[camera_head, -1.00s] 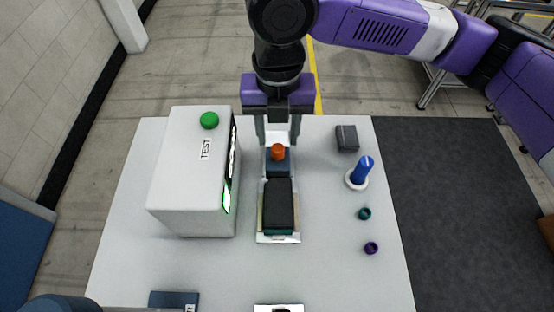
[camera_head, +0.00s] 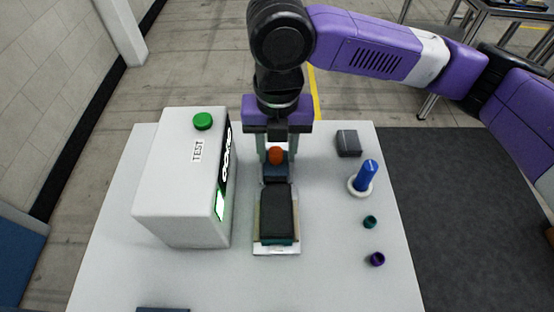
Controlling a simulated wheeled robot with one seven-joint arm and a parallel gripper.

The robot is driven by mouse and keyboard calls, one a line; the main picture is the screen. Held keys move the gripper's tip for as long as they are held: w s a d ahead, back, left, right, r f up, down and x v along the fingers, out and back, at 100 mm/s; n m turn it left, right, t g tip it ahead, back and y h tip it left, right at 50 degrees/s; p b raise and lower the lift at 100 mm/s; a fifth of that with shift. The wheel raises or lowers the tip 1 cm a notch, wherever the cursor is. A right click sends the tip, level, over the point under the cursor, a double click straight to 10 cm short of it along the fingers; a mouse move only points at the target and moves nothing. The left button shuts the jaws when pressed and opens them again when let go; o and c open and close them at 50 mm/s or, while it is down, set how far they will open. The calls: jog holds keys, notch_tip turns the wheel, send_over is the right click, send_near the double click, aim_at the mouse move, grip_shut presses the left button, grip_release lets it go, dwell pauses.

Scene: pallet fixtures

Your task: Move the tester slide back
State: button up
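The tester (camera_head: 185,190) is a white box marked TEST, with a green button on top and a lit green strip on its right side. Beside it on the right lies the tester slide (camera_head: 276,250), a light rail with a dark block (camera_head: 276,215) on its near part. An orange knob (camera_head: 275,156) stands at the slide's far end. My gripper (camera_head: 276,150) points down over this far end, with one finger on each side of the knob. The fingers are apart, and gaps seem to show between them and the knob. The fingertips are hard to make out.
A dark grey box (camera_head: 348,143), a blue peg on a white base (camera_head: 366,178), a teal ring (camera_head: 369,222) and a purple ring (camera_head: 377,259) stand right of the slide. The white table (camera_head: 330,270) is clear at the front right.

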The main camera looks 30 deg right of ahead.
jog(key=shift+a+f, duration=0.1)
jog(key=shift+f, duration=0.85)
jog(key=shift+c, duration=0.2)
jog(key=shift+w+d, duration=0.4)
jog(key=shift+w, duration=0.25)
jog(key=o, duration=0.9)
jog(key=shift+r, duration=0.1)
notch_tip(320, 180, up, 3)
jog(key=p, duration=0.2)
jog(key=shift+w+a+p, duration=0.1)
jog(key=shift+w+p, duration=0.05)
jog(key=shift+p, duration=0.15)
jog(key=shift+r+p, duration=2.15)
jog(key=shift+r, duration=0.6)
jog(key=shift+d, duration=0.2)
